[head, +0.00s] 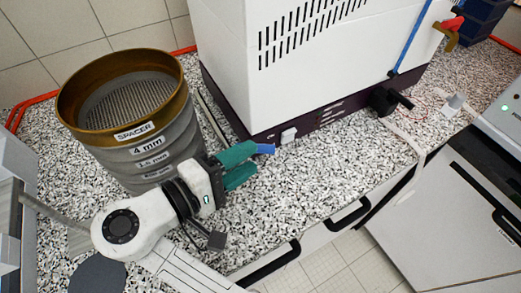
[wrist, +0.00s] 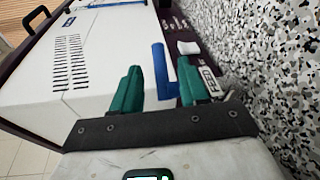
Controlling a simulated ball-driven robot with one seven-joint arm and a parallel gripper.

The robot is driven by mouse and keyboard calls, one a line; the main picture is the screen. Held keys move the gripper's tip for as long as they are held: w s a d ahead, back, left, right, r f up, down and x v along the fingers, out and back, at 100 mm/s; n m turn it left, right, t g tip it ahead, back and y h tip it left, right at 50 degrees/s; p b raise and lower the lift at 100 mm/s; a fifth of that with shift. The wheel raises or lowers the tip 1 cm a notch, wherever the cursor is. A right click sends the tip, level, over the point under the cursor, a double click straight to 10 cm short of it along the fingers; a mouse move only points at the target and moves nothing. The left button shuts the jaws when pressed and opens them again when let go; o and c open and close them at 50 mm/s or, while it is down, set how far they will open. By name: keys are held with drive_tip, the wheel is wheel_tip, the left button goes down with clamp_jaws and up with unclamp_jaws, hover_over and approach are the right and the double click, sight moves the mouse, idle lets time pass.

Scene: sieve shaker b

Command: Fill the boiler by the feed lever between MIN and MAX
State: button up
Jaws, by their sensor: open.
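The boiler looks to be the white box with a dark purple base (head: 300,70), with vent slots on its face. It also fills the left of the wrist view (wrist: 75,50). A blue lever (wrist: 160,70) stands beside a partly covered label reading FEED; its blue end (head: 265,149) shows past my fingers in the head view. My gripper (head: 256,160) has green fingers and is open. In the wrist view the lever appears between the fingertips (wrist: 161,75); I cannot tell if they touch it. A thin blue strip (head: 411,40) runs up the box's right side. MIN and MAX marks are not readable.
A brass-rimmed sieve stack (head: 130,85) stands at the left, close to my arm. A black knob (head: 388,101) sticks out from the box's base. A red-handled tap (head: 450,27) is at upper right. Speckled counter (head: 310,175) is clear right of my gripper.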

drive_tip(key=shift+v, duration=2.55)
